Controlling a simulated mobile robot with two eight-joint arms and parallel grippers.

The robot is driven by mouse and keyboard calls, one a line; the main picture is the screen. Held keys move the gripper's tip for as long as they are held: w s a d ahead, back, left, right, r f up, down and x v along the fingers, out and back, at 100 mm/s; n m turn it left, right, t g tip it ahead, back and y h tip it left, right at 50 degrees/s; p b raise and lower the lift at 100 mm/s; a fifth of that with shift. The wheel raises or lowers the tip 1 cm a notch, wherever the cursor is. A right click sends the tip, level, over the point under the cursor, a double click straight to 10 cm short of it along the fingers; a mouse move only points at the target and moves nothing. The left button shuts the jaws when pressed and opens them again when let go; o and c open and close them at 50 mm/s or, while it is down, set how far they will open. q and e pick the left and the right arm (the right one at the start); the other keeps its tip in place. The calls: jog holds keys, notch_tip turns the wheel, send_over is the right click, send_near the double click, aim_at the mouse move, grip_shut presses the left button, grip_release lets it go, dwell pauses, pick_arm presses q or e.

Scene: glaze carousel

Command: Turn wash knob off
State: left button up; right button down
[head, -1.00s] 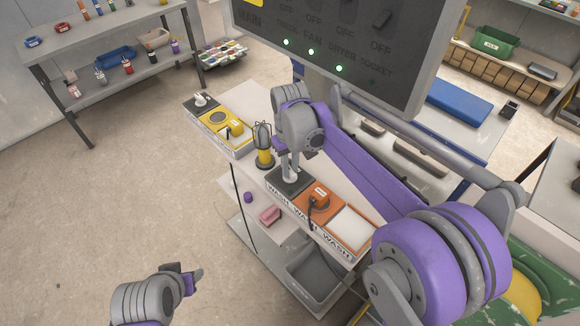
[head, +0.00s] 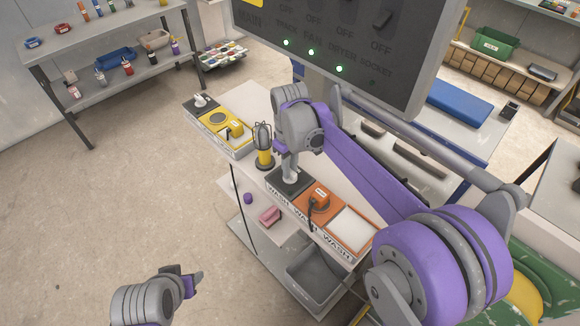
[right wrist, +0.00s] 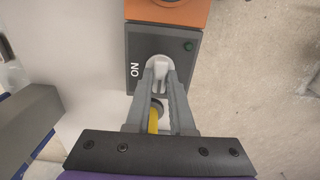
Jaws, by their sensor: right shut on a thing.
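The wash unit has a dark plate (head: 279,185) with a white knob (right wrist: 157,72) on it and WASH lettering along its front edge. In the right wrist view the dark plate (right wrist: 137,45) shows the word ON and a small dark green lamp (right wrist: 188,46). My right gripper (head: 290,178) is over this plate. In the right wrist view the fingers (right wrist: 158,70) are shut on the white knob, one on each side. My left gripper (head: 193,283) is low at the left, away from the unit, and its jaw opening is unclear.
An orange holder (head: 318,200) and a pale pad stand right of the plate. A yellow caged lamp (head: 263,148) and a yellow unit (head: 222,127) stand left. A grey bin (head: 314,277) is below. A switch panel (head: 340,45) hangs above. The floor at left is clear.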

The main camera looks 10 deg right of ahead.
jog(key=c, duration=0.8)
grip_release()
pick_arm(q)
jog(key=shift+w+r+p, duration=0.15)
jog(key=shift+r+p, duration=0.15)
jog(key=shift+r, duration=0.15)
pick_arm(e)
notch_tip(320, 180, up, 11)
jog(key=shift+f, duration=0.1)
